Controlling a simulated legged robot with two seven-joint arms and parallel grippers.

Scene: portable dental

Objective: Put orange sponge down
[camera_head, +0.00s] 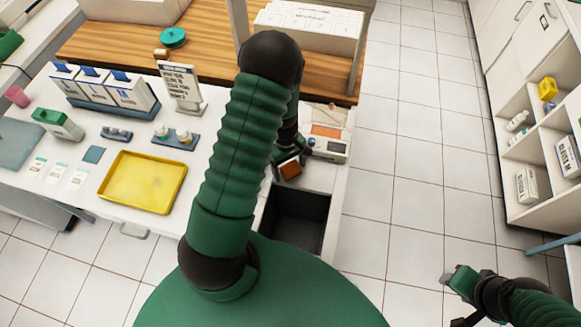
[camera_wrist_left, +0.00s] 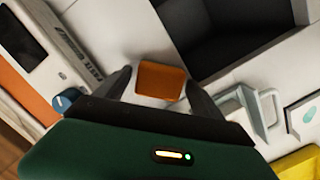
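The orange sponge (camera_head: 290,168) is a small block with a darker side, tilted in the head view, beside the dark sink. My left gripper (camera_head: 284,163) is at it, partly hidden by my green arm. In the left wrist view the sponge (camera_wrist_left: 162,82) sits between the two dark fingers of my left gripper (camera_wrist_left: 160,85), which close on its sides. White counter surface shows around it; I cannot tell whether the sponge touches it. My right gripper (camera_head: 458,279) is low at the right, over the floor and away from the counter; its opening is unclear.
The dark sink basin (camera_head: 296,218) lies just below the sponge in the head view. A white device with an orange panel (camera_head: 327,131) stands behind. A yellow tray (camera_head: 143,182) and small bottles (camera_head: 172,135) are left. White shelves (camera_head: 520,150) stand at right.

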